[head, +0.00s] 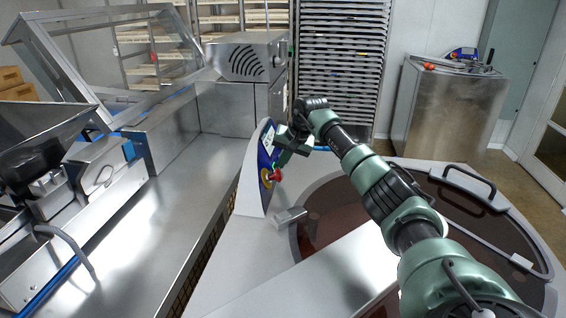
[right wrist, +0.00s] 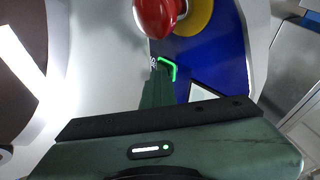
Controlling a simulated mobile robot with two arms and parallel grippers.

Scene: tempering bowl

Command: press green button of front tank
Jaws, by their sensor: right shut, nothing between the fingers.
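The front tank's control panel (head: 262,160) is a blue face on a pale upright housing beside the tank. It carries a red knob (head: 276,175) on a yellow disc, which also shows at the top of the right wrist view (right wrist: 157,14). A bright green square outline (right wrist: 173,66), the green button's edge, shows on the blue panel below the red knob in that view. My right gripper (head: 279,160) is shut and empty, its fingertips (right wrist: 159,74) over part of the green outline, hiding the rest. I cannot tell whether they touch the button. My left gripper is out of view.
The round tank (head: 320,215) holds dark brown liquid under my right arm. A metal spout or block (head: 290,217) sits at its near-left rim. A steel counter (head: 150,215) with machines lies left. A tray rack (head: 340,60) and another steel tank (head: 450,110) stand behind.

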